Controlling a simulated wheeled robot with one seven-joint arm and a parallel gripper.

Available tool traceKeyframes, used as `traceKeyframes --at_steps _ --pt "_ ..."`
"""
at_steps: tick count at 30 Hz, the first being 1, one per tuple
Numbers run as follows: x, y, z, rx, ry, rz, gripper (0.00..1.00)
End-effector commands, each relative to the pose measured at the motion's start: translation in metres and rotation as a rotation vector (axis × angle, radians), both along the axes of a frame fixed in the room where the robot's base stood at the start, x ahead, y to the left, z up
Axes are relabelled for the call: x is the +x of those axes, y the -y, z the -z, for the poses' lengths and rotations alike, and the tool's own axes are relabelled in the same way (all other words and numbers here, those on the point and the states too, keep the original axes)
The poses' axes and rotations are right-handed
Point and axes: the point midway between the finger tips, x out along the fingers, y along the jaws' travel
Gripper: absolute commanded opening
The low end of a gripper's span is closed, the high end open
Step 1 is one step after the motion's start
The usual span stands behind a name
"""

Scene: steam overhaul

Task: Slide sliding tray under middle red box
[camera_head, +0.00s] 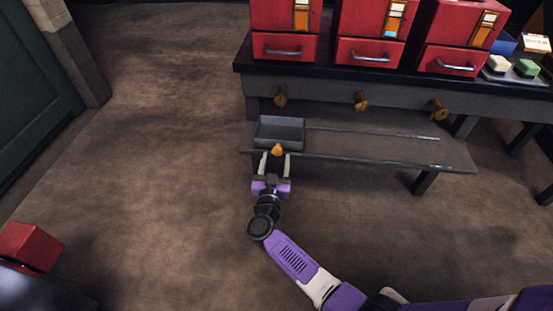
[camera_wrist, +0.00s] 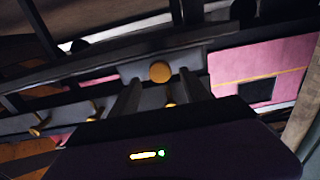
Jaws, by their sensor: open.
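The sliding tray (camera_head: 280,128) is a grey open box at the left end of a low shelf with a rail, below the left red box (camera_head: 284,28). An orange knob (camera_head: 277,150) is on its front. The middle red box (camera_head: 372,32) stands on the dark table to the right of the tray. My gripper (camera_head: 274,163) is open, its two fingers on either side of the knob. In the wrist view the knob (camera_wrist: 160,72) shows between the fingers. I cannot tell whether the fingers touch it.
The low shelf (camera_head: 380,154) has free rail to the tray's right. Wooden knobs (camera_head: 361,101) stick out of the table front above it. A third red box (camera_head: 462,37) and a tray (camera_head: 520,75) with small blocks stand at right. Another red box (camera_head: 29,246) is at lower left.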

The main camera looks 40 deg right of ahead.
Motion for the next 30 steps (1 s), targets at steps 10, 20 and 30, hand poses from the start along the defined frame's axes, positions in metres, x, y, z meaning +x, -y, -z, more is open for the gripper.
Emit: traceKeyframes --at_steps 10,20,30 --pt "0.016 0.019 0.000 0.000 0.000 -0.002 0.55" --pt "0.016 0.019 0.000 0.000 0.000 -0.002 0.29" --pt "0.016 0.019 0.000 0.000 0.000 -0.002 0.00"
